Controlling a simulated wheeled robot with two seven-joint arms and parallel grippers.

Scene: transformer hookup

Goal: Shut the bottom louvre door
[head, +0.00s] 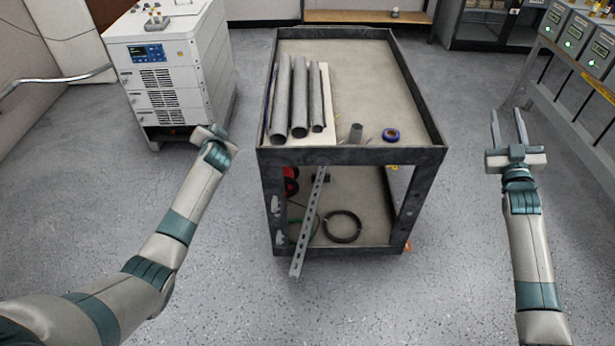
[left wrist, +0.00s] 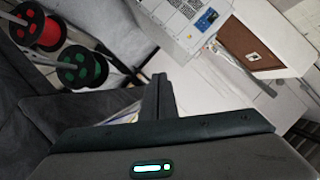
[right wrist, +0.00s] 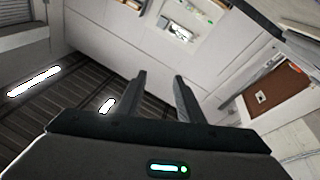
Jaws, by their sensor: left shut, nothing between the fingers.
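The white cabinet (head: 207,60) stands at the back left in the head view, with a blue display and three louvred panels stacked on its front. The bottom louvre door (head: 165,117) looks about level with the front; a small gap cannot be ruled out. My left gripper (head: 207,133) is shut and empty, at the cabinet's lower right front corner in the picture; its contact with the cabinet cannot be told. The left wrist view shows its closed fingers (left wrist: 161,95) and the cabinet (left wrist: 185,28) beyond. My right gripper (head: 508,128) is open and empty, far right of the cart.
A bench with grey meter boxes (head: 577,36) is at right. Floor between cabinet and cart is clear.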

